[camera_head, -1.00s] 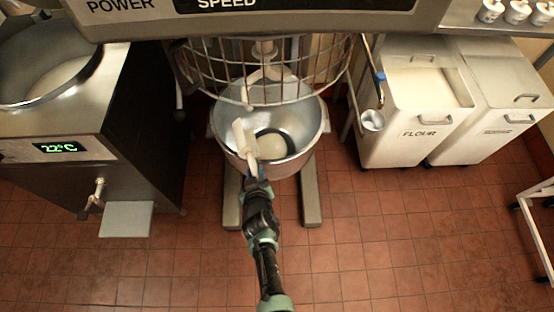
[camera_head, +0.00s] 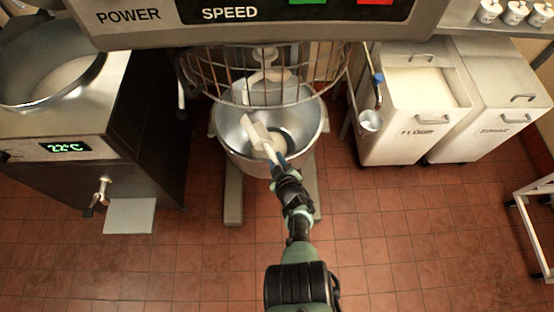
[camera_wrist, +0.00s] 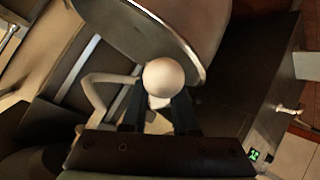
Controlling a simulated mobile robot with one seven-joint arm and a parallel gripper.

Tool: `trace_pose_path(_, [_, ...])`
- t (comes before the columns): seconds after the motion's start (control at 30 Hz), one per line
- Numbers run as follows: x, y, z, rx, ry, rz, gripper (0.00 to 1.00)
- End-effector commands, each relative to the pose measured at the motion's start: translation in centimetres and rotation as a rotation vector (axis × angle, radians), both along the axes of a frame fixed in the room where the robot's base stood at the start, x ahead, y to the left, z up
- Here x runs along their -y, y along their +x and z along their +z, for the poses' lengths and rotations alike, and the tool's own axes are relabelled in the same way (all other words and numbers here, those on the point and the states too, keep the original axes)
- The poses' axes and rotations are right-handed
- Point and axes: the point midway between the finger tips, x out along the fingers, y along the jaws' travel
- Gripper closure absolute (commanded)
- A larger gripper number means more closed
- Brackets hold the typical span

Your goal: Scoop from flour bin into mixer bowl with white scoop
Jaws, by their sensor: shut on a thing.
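The white scoop (camera_head: 258,132) is over the mixer bowl (camera_head: 230,138), slanting from upper left to lower right. My gripper (camera_head: 279,170) is shut on its handle near the bowl's front rim. In the wrist view, a rounded white end of the scoop (camera_wrist: 163,77) shows between the fingers of my gripper (camera_wrist: 160,100), below a large metal bowl wall (camera_wrist: 140,35). A pale patch lies at the bottom of the mixer bowl; the scoop partly hides it. I cannot tell whether the scoop holds flour. The flour bin (camera_head: 408,147) stands open at right, with white flour inside.
A wire guard (camera_head: 225,75) and the mixer head (camera_head: 150,30) overhang the bowl. A metal scoop with a blue handle (camera_head: 371,121) hangs beside the flour bin. A second bin (camera_head: 490,140) stands at right. A machine with a display (camera_head: 60,165) stands at left. The front floor is clear.

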Motion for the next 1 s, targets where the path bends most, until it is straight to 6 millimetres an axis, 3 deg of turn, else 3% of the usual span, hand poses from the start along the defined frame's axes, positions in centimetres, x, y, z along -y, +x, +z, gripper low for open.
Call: trace_pose_path(1.0, [-0.82,-0.47,-0.5,0.223,-0.463,-0.001,1.0])
